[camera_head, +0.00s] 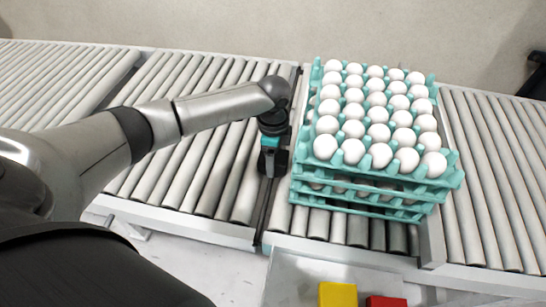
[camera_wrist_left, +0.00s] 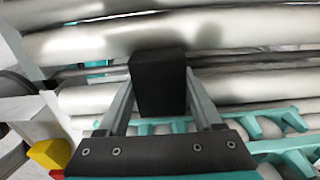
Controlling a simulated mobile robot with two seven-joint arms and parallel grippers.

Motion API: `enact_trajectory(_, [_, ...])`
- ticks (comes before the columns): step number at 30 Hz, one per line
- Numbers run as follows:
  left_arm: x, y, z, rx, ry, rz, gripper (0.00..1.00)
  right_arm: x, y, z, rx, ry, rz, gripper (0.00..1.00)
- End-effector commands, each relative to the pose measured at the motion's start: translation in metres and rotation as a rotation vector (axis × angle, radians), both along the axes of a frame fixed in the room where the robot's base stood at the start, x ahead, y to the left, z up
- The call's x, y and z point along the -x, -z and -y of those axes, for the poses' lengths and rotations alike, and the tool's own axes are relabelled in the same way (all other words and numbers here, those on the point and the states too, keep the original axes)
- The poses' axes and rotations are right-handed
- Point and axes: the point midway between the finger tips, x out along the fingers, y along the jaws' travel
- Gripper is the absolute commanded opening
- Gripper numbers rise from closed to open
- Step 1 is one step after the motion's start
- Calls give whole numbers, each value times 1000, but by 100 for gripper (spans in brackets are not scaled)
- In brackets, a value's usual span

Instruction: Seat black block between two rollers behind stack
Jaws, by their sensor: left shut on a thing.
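My left gripper (camera_head: 272,166) points down over the conveyor, just left of the egg tray stack. In the wrist view the left gripper (camera_wrist_left: 160,78) is shut on a black block (camera_wrist_left: 158,88), with a finger on each side of it. The block's far end is over the metal rollers (camera_wrist_left: 230,85); I cannot tell whether it touches them. The stack of teal trays (camera_head: 450,181) with white eggs on top stands on the rollers (camera_head: 375,232), and its teal edge also shows in the wrist view (camera_wrist_left: 283,118). My right gripper is not in view.
A pale tray (camera_head: 290,268) at the front holds a yellow block (camera_head: 338,295) and a red block (camera_head: 386,301). Bare rollers (camera_head: 180,170) lie left of my gripper, and more (camera_head: 495,160) lie right of the stack. A dark rail (camera_head: 265,205) runs between the conveyor sections.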

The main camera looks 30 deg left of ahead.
Motion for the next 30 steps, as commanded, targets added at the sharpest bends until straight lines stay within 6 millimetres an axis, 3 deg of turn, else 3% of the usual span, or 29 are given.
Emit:
enact_trajectory(5, [0, 3, 0, 1, 0, 1, 0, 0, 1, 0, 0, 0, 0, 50])
enact_trajectory(6, [0, 2, 0, 1, 0, 1, 71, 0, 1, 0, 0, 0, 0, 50])
enact_trajectory(14, [0, 2, 0, 0, 0, 0, 100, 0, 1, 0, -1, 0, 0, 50])
enact_trajectory(23, [0, 0, 0, -1, 0, -1, 100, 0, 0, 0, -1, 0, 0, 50])
enact_trajectory(26, [0, -11, 0, 0, 0, 0, 100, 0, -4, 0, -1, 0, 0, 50])
enact_trajectory(30, [-1, -39, 0, 2, 0, 4, 100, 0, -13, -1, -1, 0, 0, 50])
